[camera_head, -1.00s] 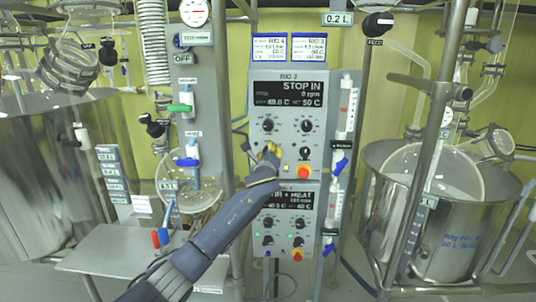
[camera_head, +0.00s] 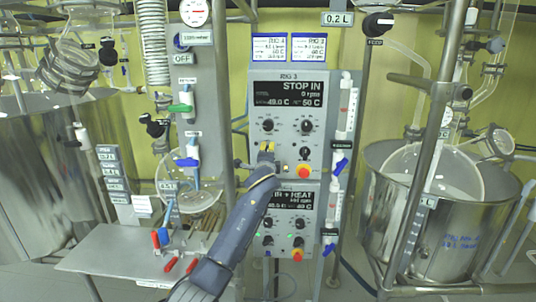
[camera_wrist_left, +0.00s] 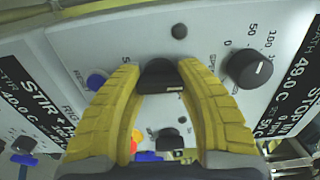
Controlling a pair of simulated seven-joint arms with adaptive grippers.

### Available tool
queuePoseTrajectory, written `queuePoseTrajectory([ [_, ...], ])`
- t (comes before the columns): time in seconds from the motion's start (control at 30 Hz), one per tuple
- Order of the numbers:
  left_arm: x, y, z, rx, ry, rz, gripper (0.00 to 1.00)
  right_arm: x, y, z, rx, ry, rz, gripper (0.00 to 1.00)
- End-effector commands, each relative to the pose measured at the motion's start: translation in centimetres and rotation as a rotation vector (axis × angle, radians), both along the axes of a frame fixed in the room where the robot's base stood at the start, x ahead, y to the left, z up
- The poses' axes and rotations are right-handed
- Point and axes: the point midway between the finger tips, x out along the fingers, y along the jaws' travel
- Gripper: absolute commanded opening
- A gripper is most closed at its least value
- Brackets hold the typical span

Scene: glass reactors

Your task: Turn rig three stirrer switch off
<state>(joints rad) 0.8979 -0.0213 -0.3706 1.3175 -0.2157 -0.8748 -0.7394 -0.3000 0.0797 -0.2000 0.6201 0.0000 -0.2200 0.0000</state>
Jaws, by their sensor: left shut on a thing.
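The rig 3 control panel (camera_head: 290,115) is grey, with a dark display (camera_head: 289,94) reading "STOP IN", 0 rpm and 49.0 C. My left gripper (camera_head: 266,148) is at the lower left of this panel. In the left wrist view its yellow fingers (camera_wrist_left: 158,90) are closed around a small black switch knob (camera_wrist_left: 158,74), one finger on each side. A larger black dial (camera_wrist_left: 250,69) and a blue button (camera_wrist_left: 96,81) lie to either side in the wrist view. My right gripper is not in view.
A red emergency button (camera_head: 304,170) sits right of the gripper. A second panel (camera_head: 290,220) with green lights is below. A steel pot (camera_head: 455,235) stands right, and a metal shelf (camera_head: 110,250) with red-handled tools lies left of my arm.

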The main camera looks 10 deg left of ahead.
Motion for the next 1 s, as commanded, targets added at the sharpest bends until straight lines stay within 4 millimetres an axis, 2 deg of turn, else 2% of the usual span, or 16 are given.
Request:
queuePoseTrajectory([
  [0.6,0.01,0.01,0.02,-0.039,-0.002,0.0,0.07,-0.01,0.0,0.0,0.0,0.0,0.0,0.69],
  [0.63,0.01,0.01,0.02,-0.039,-0.002,0.0,0.4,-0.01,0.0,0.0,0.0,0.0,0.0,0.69],
  [0.87,0.01,0.01,0.03,-0.038,-0.002,0.0,0.67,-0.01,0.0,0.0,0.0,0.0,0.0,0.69],
  [1.0,0.0,0.01,0.03,-0.037,-0.002,0.0,0.69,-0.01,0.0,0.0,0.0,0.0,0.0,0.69],
])
